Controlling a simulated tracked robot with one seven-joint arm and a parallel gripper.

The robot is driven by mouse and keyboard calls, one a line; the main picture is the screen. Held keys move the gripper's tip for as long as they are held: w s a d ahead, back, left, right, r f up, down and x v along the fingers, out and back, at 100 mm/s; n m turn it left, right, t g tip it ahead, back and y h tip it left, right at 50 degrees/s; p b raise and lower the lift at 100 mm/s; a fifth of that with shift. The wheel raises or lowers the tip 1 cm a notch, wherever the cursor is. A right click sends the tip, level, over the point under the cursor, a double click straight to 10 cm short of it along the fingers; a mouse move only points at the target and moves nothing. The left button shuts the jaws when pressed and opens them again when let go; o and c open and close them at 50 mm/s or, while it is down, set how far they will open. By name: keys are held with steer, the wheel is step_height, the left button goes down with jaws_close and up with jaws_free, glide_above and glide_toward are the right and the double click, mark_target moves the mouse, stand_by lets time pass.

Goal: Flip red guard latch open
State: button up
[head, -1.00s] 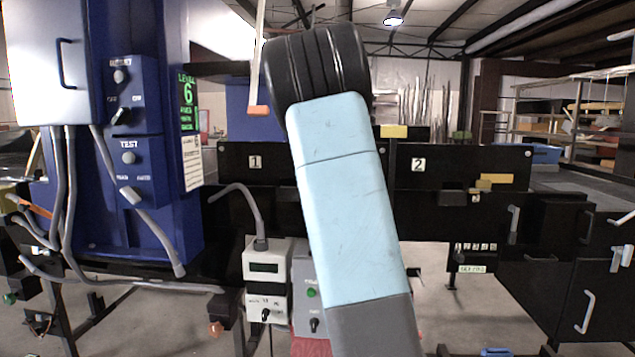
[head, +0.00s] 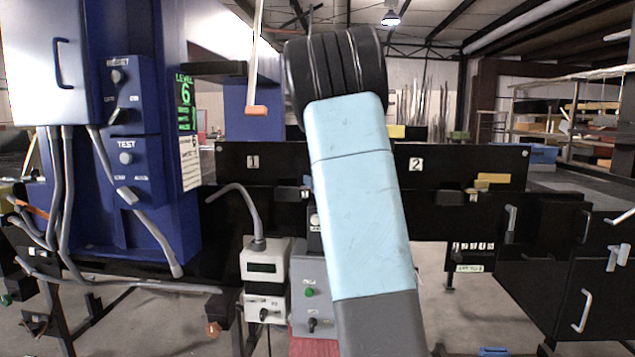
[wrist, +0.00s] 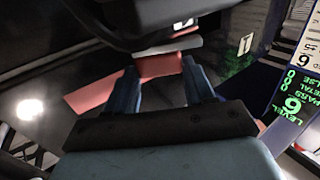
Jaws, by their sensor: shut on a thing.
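In the wrist view my gripper (wrist: 160,76) has its two blue fingers on either side of a red piece (wrist: 158,64), which looks like the guard latch. The fingers are shut on it, though a visible gap lies between them lower down. A longer red strip (wrist: 95,92) runs to the left, beyond the left finger. A dark body covers the top of the view and hides what the red piece is fixed to. In the head view my own arm hides the gripper and the latch.
A blue cabinet (head: 220,225) with knobs and hanging cables stands at the left. Black panels marked 1 (head: 235,175) and 2 (head: 450,165) lie behind my arm. A white meter box (head: 265,280) and a grey box (head: 311,270) with a green button sit below.

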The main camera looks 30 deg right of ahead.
steer(key=o, duration=1)
steer(key=shift+o, duration=0.2)
steer(key=shift+w+a+m+g+h, duration=0.1)
steer(key=shift+a+m+g+h, duration=0.1)
steer(key=shift+m+h, duration=0.65)
steer(key=shift+w+a+m+g+h, duration=0.15)
steer(key=shift+m+h, duration=0.3)
steer(key=shift+h, duration=0.7)
steer(key=shift+w+a+m+g+h, duration=0.15)
steer(key=shift+m+g+h, duration=0.55)
steer(key=shift+h, duration=0.45)
steer(key=shift+w+a+m+g+h, duration=0.1)
steer(key=shift+m+g+h, duration=0.35)
steer(key=shift+m+h, duration=0.6)
